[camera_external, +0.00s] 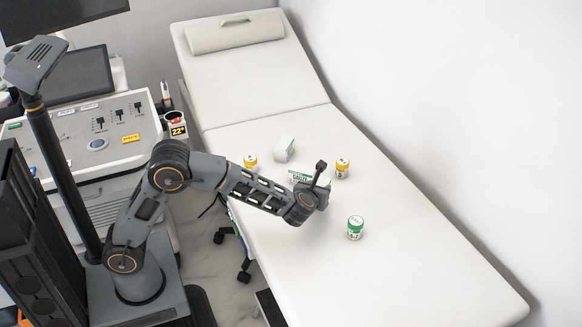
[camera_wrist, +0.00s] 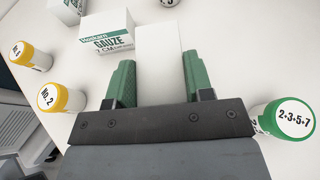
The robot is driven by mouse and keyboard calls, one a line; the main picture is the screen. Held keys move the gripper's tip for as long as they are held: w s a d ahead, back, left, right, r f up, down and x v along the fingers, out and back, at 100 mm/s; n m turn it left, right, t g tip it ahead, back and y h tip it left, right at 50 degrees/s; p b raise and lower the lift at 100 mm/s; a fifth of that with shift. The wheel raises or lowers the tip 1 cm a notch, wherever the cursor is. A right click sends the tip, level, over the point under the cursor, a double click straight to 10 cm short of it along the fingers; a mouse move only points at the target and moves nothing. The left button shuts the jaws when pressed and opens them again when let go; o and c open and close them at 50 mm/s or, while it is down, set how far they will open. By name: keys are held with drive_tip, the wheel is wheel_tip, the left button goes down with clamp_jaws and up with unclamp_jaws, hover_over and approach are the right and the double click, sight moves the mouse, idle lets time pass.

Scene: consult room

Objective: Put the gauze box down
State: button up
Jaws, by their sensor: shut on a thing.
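My gripper (camera_external: 318,180) is low over the exam bed (camera_external: 420,265). In the wrist view my gripper (camera_wrist: 157,62) has its green fingers on either side of a white gauze box (camera_wrist: 162,82), whose face towards the camera is blank. In the external view a gauze box (camera_external: 300,177) with a green and white label shows right at the fingers. I cannot tell whether the held box touches the bed. Another box marked GAUZE (camera_wrist: 108,40) stands just beyond the left finger in the wrist view.
A white box (camera_external: 284,148) stands farther up the bed. Yellow-banded bottles stand left (camera_external: 250,161) and right (camera_external: 343,168) of my gripper. A green-banded bottle (camera_external: 355,228) stands nearer the front; it shows at right in the wrist view (camera_wrist: 285,118). The lower bed is clear.

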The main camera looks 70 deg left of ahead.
drive_tip(key=shift+w+f+b, duration=0.2)
drive_tip(key=shift+f+b, duration=0.15)
drive_tip(key=shift+f, duration=0.65)
drive_tip(key=shift+w+f+b, duration=0.2)
drive_tip(key=shift+f+b, duration=0.15)
drive_tip(key=shift+f, duration=0.65)
drive_tip(key=shift+f, duration=0.15)
drive_tip(key=o, duration=0.9)
